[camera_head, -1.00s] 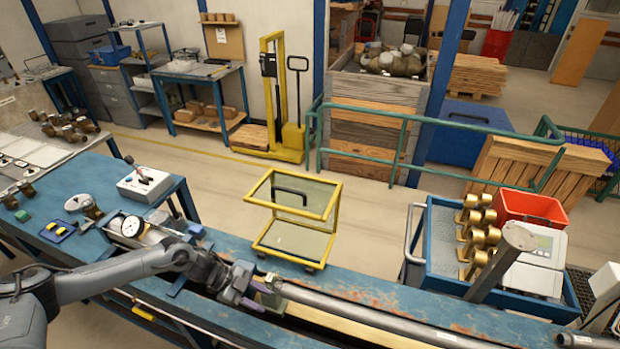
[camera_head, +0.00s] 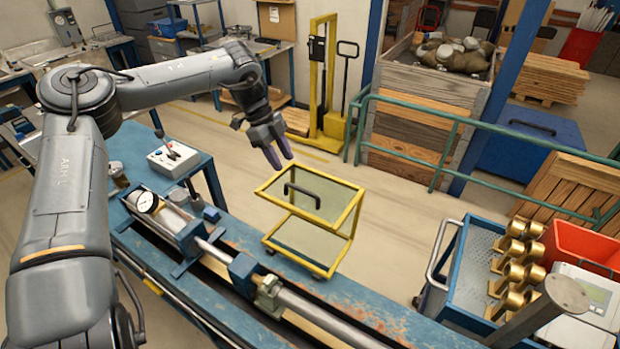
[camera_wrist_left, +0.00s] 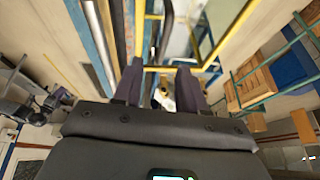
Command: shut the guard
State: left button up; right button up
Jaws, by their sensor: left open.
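The guard (camera_head: 349,213) is a yellow frame with clear panels and a dark handle (camera_head: 302,192) on its upper panel. It stands raised at the back edge of the blue bench, and the bench's pipe run in front of it is uncovered. My left gripper (camera_head: 281,161) is open and empty, in the air near the upper edge of the guard and the handle. It looks apart from both, though the exact gap is hard to judge. In the left wrist view, yellow frame bars (camera_wrist_left: 207,66) show beyond the open fingers (camera_wrist_left: 160,88). My right gripper is out of view.
The blue bench (camera_head: 225,290) carries a steel pipe (camera_head: 325,318), a clamp (camera_head: 268,293) and a dial gauge (camera_head: 147,201). A control box (camera_head: 173,158) stands at its back left. A cart (camera_head: 470,264) with brass fittings stands at the right. Open floor lies behind the guard.

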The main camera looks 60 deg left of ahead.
aim_at(300, 188)
pick_arm(q)
jog(key=x, duration=0.6)
jog(key=p+x, duration=0.1)
jog(key=x, duration=0.2)
jog(key=shift+w+d+f, duration=0.1)
jog(key=shift+w+f, duration=0.15)
jog(key=shift+w, duration=0.2)
jog(key=shift+c, duration=0.3)
grip_shut()
